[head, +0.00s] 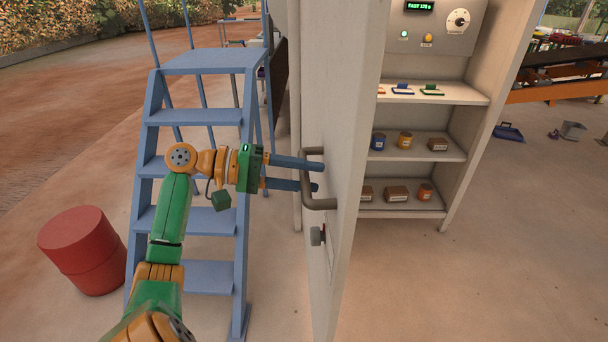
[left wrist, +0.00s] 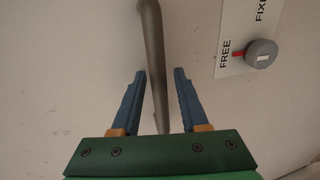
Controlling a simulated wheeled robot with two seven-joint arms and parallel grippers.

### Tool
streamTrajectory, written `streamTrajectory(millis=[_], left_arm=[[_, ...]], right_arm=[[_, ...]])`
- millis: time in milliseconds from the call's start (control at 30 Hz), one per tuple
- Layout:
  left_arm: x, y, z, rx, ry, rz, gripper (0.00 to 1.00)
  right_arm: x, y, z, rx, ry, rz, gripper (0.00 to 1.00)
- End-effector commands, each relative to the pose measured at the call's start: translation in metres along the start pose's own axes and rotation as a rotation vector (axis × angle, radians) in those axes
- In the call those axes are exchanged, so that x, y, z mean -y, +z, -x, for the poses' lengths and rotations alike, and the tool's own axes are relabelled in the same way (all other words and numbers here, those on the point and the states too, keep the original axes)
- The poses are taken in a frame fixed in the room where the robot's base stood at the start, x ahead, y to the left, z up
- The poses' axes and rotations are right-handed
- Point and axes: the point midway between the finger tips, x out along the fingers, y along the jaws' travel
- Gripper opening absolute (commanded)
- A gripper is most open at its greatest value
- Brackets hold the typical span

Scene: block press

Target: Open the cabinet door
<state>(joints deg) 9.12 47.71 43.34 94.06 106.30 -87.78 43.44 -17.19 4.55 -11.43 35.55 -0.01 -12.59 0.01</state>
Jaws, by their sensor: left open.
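The cabinet door (head: 350,90) stands swung open, its outer face turned to the left and its edge toward me. Shelves inside the cabinet (head: 484,155) show to its right. The grey bar handle (head: 319,204) is on the door's outer face. My left gripper (head: 319,176) reaches it from the left with its fingers open. In the left wrist view the handle (left wrist: 151,35) runs between the two blue fingers, with gaps on both sides. Below the handle is a round knob (head: 316,236); in the left wrist view the knob (left wrist: 261,54) has its red mark toward FREE. My right gripper is not in view.
Blue steps (head: 208,62) stand close behind my left arm, with a red drum (head: 83,250) to their left. The cabinet holds cans, boxes and small tools, with a control panel (head: 431,30) above.

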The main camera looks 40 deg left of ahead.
Motion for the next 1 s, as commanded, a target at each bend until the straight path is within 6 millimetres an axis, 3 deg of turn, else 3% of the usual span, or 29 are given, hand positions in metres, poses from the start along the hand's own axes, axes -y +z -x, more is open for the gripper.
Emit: streamTrajectory(millis=[300, 667, 1000], left_arm=[[0.000, -0.001, 0.002, -0.002, 0.002, -0.001, 0.51], [0.003, -0.001, 0.065, -0.003, 0.001, 0.000, 0.51], [0.000, -0.001, 0.071, -0.001, 0.001, 0.000, 0.51]], right_arm=[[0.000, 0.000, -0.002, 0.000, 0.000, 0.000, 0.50], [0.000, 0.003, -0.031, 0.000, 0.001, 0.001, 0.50], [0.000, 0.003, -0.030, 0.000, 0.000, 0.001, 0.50]])
